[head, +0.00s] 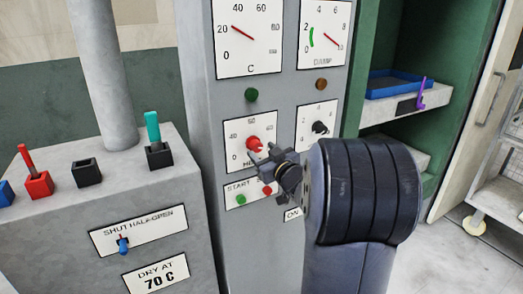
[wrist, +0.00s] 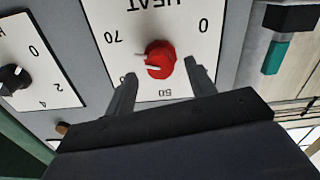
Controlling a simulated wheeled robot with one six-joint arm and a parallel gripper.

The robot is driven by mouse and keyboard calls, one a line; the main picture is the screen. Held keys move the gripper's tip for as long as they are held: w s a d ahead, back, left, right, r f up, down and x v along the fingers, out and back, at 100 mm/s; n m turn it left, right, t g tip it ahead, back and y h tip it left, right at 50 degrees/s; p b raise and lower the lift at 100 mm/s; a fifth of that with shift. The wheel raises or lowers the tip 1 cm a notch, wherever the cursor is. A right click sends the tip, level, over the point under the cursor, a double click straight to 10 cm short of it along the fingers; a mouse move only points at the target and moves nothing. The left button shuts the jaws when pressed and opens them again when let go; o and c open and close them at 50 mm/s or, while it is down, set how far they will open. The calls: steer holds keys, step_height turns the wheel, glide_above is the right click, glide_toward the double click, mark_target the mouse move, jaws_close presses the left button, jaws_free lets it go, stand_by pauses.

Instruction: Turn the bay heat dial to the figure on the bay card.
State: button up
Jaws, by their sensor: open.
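The red heat dial (head: 254,144) sits on a white scale plate (head: 235,162) on the grey panel. In the wrist view the dial (wrist: 160,60) appears upside down, with 0 and 70 beside it and 50 below. Its white pointer line points left and slightly down, roughly toward the 60 to 70 side; the exact reading is unclear. My gripper (wrist: 160,70) is open, one finger on each side of the dial, without visible contact. It also shows in the head view (head: 266,158), just in front of the dial. The bay card (head: 156,277) reads "DRY AT 70 C".
A black dial (head: 320,128) is right of the heat dial. Green (head: 241,199) and red (head: 267,190) buttons lie below. Gauges are above. A grey console (head: 110,215) with levers and a small blue switch (head: 122,244) stands at left; shelves with a blue tray (head: 395,84) at right.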

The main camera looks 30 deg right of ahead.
steer(key=shift+w, duration=0.65)
steer(key=c, duration=1)
steer(key=shift+o, duration=0.2)
steer(key=shift+r+m+p, duration=0.2)
steer(key=shift+m+p, duration=0.6)
steer(key=shift+p, duration=0.2)
steer(key=shift+f+m+p, duration=0.15)
steer(key=shift+m+p, duration=0.15)
steer(key=shift+m, duration=0.4)
